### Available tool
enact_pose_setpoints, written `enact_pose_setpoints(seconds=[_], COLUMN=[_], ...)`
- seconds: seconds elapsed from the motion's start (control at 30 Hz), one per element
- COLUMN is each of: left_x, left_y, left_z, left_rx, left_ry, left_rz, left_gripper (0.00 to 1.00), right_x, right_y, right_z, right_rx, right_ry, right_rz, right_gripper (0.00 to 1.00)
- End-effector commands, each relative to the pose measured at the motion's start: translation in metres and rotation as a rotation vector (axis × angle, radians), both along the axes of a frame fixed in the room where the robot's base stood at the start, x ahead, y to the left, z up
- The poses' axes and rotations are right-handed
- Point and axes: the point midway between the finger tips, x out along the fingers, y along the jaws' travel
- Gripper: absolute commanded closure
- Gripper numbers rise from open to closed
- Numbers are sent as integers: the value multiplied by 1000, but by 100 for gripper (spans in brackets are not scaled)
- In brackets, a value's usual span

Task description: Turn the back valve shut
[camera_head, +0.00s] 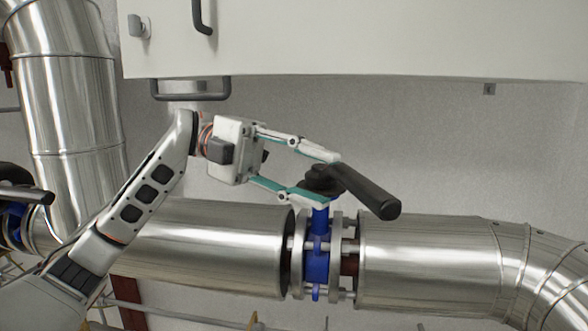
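A valve with a blue body (317,262) sits between two flanges in the horizontal silver pipe. Its black lever handle (368,192) sits on top and points right and slightly down in the picture. My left gripper (330,177) comes in from the left, with its two fingers spread apart. Its fingertips reach the hub end of the handle, one above and one below it in the picture; I cannot tell whether they touch it. A second valve with a black handle (24,194) is partly cut off at the left edge. My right gripper is not in view.
A white cabinet (370,40) with dark handles hangs above the valve. Silver pipes run left (215,245) and right (430,262) of it, and a thick vertical pipe (72,110) stands at the left. The space before the grey wall right of the gripper is clear.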

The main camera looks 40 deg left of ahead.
Motion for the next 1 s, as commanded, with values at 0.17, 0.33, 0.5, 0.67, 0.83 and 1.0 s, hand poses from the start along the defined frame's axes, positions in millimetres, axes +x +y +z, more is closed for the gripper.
enact_pose_setpoints(seconds=[0.17,0.33,0.5,0.67,0.83,1.0], left_x=[-2,-2,-2,-2,-2,-6], left_y=[19,31,35,36,35,26], left_z=[4,5,5,5,5,11], left_rx=[-2,0,0,1,1,-2], left_ry=[-3,-2,-1,0,2,41], left_rz=[-8,-4,-1,0,0,19], left_gripper=[66,66,66,66,87,100], right_x=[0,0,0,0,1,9], right_y=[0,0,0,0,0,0], right_z=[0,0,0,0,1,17], right_rx=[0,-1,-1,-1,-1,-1], right_ry=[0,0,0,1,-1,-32], right_rz=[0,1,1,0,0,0], right_gripper=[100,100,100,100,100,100])
